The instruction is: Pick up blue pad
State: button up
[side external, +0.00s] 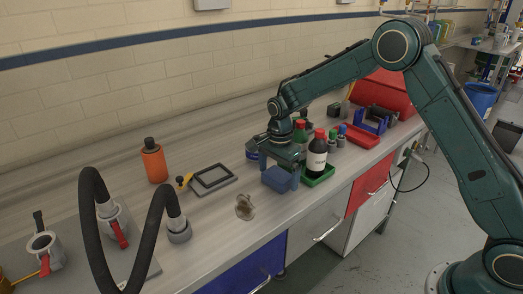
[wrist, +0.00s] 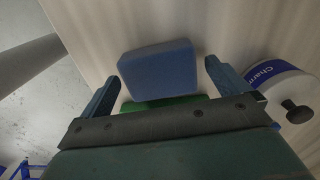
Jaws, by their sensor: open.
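The blue pad (side external: 280,178) is a block with rounded edges near the front of the bench in the side view. In the wrist view the blue pad (wrist: 158,70) lies ahead of and between my two fingers. My gripper (side external: 284,158) is over the bench just behind and above the pad in the side view. In the wrist view my gripper (wrist: 160,88) is open, with a finger on each side and nothing held. I cannot tell whether a finger touches the pad.
A green tray (side external: 319,178) with a dark bottle (side external: 317,155) stands right beside the pad. A white container with a blue label (wrist: 280,85) is close to the right finger. A black frame (side external: 213,178) and a crumpled rag (side external: 245,206) lie to the left.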

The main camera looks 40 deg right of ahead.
jog(key=shift+f, duration=0.55)
jog(key=shift+c, duration=0.4)
jog(key=c, duration=0.9)
